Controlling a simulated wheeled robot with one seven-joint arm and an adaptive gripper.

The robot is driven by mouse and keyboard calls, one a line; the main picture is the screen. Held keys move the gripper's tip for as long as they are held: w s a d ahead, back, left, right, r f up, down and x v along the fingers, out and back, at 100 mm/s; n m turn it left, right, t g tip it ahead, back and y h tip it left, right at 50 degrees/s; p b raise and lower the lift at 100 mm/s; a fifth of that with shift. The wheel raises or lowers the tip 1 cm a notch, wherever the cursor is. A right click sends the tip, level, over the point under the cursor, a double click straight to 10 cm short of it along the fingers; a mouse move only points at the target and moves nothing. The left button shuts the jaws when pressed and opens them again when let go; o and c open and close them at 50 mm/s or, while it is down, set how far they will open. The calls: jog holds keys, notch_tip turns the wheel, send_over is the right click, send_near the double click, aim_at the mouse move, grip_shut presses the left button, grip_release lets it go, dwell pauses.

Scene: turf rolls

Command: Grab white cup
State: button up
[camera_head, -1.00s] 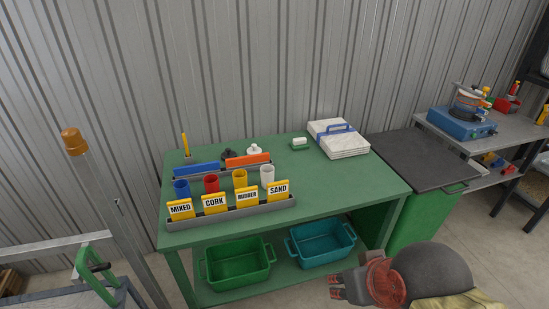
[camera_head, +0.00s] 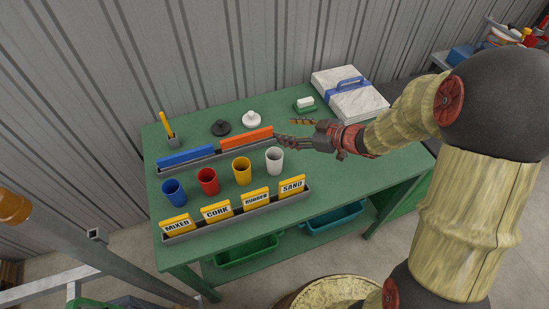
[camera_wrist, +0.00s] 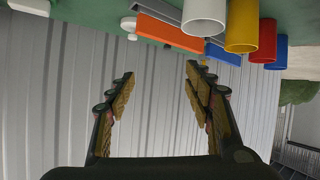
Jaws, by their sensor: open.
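The white cup (camera_head: 274,161) stands upright on the green table, at the right end of a row of cups, behind the yellow SAND sign. In the wrist view the white cup (camera_wrist: 204,18) shows at the top, upside down in the picture, ahead of the fingers. My gripper (camera_head: 285,132) is open and empty, just behind and to the right of the white cup in the head view. It also shows open in the wrist view (camera_wrist: 160,75), with nothing between its fingers.
Yellow (camera_head: 242,171), red (camera_head: 208,181) and blue (camera_head: 173,192) cups stand left of the white one. A sign rack (camera_head: 240,215) lies in front; a tray with blue and orange blocks (camera_head: 246,139) lies behind. A white stack (camera_head: 349,94) sits at the back right.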

aim_at(281, 159)
jog(key=s+a+f+g+y, duration=0.1)
jog(key=s+a+f+n+g+y, duration=0.1)
jog(key=s, duration=0.1)
jog(key=shift+s+a+f+y, duration=0.15)
jog(key=shift+s+a+y, duration=0.05)
jog(key=shift+a+y, duration=0.15)
jog(key=f+b, duration=0.1)
jog(key=f, duration=0.1)
jog(key=f+b, duration=0.1)
jog(key=f, duration=0.2)
jog(key=f+b, duration=0.1)
jog(key=f, duration=0.2)
jog(key=shift+a, duration=0.3)
jog(key=shift+b+x, duration=1.2)
jog(key=shift+x, duration=2.25)
jog(key=shift+r, duration=0.15)
jog(key=c, duration=1.1)
jog(key=shift+c, duration=0.6)
